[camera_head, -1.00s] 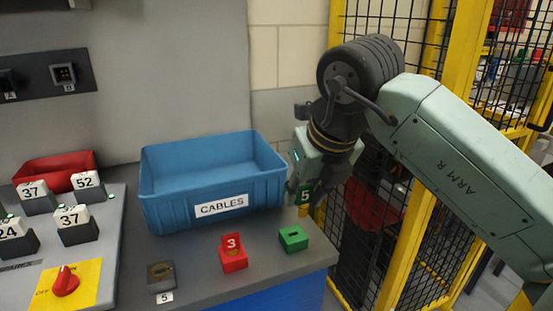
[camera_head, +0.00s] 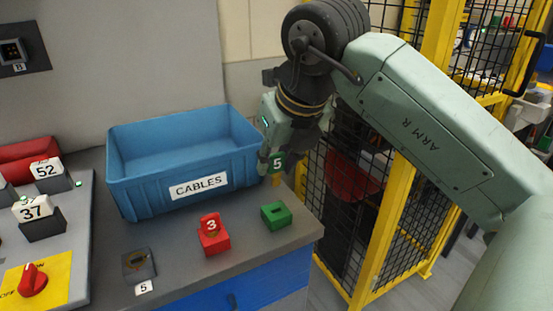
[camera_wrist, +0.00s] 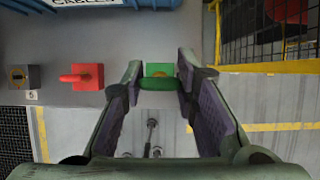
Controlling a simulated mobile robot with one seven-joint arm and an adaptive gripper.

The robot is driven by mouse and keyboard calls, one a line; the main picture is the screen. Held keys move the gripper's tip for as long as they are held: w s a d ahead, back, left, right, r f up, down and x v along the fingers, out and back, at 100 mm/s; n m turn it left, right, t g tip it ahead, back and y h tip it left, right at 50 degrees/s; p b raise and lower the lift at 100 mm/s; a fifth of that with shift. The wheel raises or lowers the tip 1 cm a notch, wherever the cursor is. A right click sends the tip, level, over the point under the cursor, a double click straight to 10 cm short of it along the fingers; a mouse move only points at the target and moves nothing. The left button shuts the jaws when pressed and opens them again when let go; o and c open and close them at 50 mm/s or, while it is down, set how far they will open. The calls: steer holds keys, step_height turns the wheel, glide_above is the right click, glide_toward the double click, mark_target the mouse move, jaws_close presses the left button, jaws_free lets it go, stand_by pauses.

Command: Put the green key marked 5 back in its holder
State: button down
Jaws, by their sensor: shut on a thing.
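My gripper (camera_head: 277,160) is shut on the green key marked 5 (camera_head: 278,164) and holds it upright, its yellowish shank pointing down. The green holder (camera_head: 276,216), a small block with a slot in its top, stands empty on the grey bench near its right end. The key hangs above the holder, apart from it in the head view. In the wrist view the key's green top (camera_wrist: 172,85) sits between the fingertips, and the green holder (camera_wrist: 157,68) shows just behind it, partly hidden.
A red key marked 3 (camera_head: 211,224) stands in a red holder (camera_head: 214,243) left of the green one. A grey keyhole block (camera_head: 138,264) labelled 5 is farther left. The blue CABLES bin (camera_head: 150,197) stands behind. A yellow-framed mesh fence (camera_head: 405,185) is right.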

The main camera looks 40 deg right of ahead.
mark_target(279, 176)
steer(key=shift+f+b, duration=1.9)
steer(key=shift+f, duration=0.5)
steer(key=shift+b, duration=0.55)
steer(key=shift+f+b, duration=1.6)
steer(key=shift+f, duration=0.05)
steer(key=c, duration=1.2)
jaws_free()
steer(key=v, duration=1.2)
